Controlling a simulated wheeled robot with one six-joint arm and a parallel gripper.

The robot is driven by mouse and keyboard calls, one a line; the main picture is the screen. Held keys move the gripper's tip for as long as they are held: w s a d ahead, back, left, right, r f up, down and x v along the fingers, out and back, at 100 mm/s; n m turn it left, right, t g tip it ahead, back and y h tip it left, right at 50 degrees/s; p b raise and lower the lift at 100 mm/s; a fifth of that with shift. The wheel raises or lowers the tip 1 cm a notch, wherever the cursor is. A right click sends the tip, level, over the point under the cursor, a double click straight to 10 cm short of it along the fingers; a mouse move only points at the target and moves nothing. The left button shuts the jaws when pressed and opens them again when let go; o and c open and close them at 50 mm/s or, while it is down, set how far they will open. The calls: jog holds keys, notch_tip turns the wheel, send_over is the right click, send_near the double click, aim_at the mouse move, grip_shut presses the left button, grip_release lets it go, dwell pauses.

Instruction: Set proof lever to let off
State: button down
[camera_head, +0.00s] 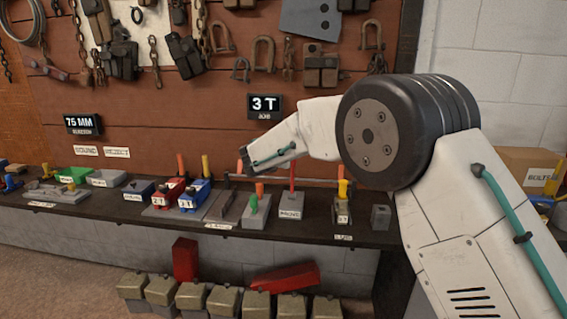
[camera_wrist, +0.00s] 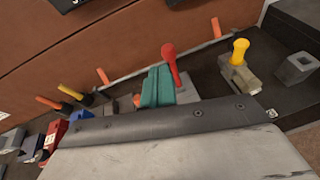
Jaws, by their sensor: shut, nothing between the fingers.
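A red-handled lever (camera_head: 292,178) stands nearly upright on a grey block with a white label (camera_head: 290,214) on the bench. The label is too small to read surely, so I cannot confirm that it is the proof lever. In the wrist view the red lever (camera_wrist: 171,60) stands just right of my gripper (camera_wrist: 157,86), whose teal fingers are together and empty. I cannot tell whether they touch the lever.
A yellow-topped lever (camera_head: 342,190) stands to the right. A long bar (camera_wrist: 150,65) runs behind. A "3 T" sign (camera_head: 265,105) hangs on the wall.

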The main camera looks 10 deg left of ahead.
jog(key=shift+s+a+r, duration=0.2)
jog(key=shift+s+r, duration=0.75)
jog(key=shift+s, duration=0.1)
